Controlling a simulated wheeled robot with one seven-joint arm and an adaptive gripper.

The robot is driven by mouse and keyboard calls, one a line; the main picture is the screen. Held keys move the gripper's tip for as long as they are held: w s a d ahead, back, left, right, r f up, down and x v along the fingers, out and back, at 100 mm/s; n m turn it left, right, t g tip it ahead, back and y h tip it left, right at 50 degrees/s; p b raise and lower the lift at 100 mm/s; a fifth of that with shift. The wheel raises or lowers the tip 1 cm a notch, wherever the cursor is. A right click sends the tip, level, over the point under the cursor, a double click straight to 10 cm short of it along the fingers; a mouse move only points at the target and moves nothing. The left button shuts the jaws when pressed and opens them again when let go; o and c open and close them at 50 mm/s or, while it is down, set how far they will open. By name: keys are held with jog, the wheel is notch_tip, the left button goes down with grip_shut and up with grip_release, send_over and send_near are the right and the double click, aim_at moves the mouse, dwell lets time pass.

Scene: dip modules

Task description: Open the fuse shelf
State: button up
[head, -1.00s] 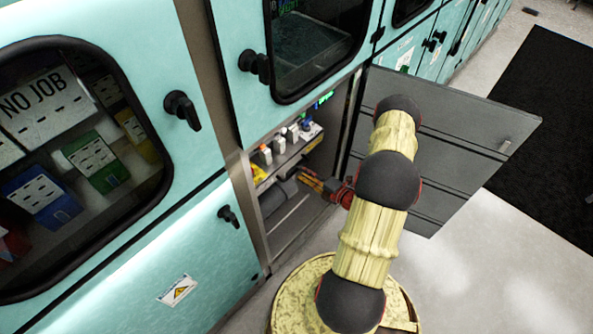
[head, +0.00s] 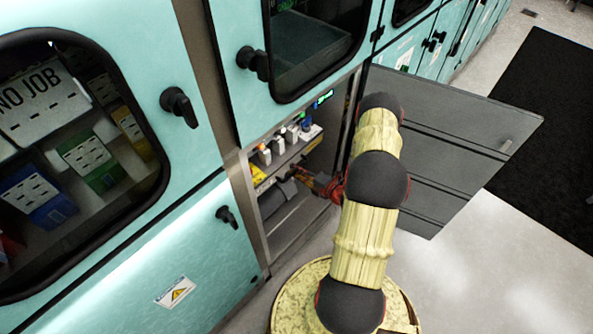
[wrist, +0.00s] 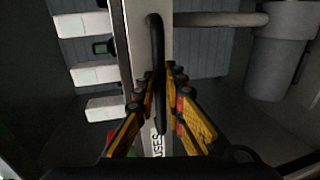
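The fuse shelf (head: 293,155) sits inside the open lower cabinet, with small white, orange and blue parts on top. In the wrist view its pale front panel (wrist: 139,35) carries a black loop handle (wrist: 157,60) and a partly hidden label ending in "USES". My gripper (wrist: 160,85) has its yellow-and-black fingers on either side of the handle. The fingers look apart, with the handle between them; firm contact cannot be made out. In the head view my gripper (head: 300,175) is inside the cabinet opening, small and partly hidden by my arm.
The dark grey cabinet door (head: 460,130) stands open to the right of my arm. Teal cabinets with black knobs (head: 180,106) line the left. In the wrist view, white blocks (wrist: 85,75) lie left of the panel and a grey cylinder (wrist: 285,50) right.

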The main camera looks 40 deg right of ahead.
grip_shut()
dwell(0.5)
jog(key=f+p+v, duration=0.1)
jog(key=f+v, duration=0.1)
jog(key=v, duration=1)
jog(key=s+f+p+v, duration=0.1)
jog(key=f+v, duration=0.2)
jog(key=v, duration=1)
jog(key=f+p+v, duration=0.1)
jog(key=f+v, duration=0.1)
jog(key=v, duration=1)
jog(key=shift+s+d+f, duration=0.35)
jog(key=shift+s, duration=0.2)
jog(key=shift+o, duration=2.3)
grip_release()
jog(key=v, duration=1.2)
jog(key=shift+w, duration=0.1)
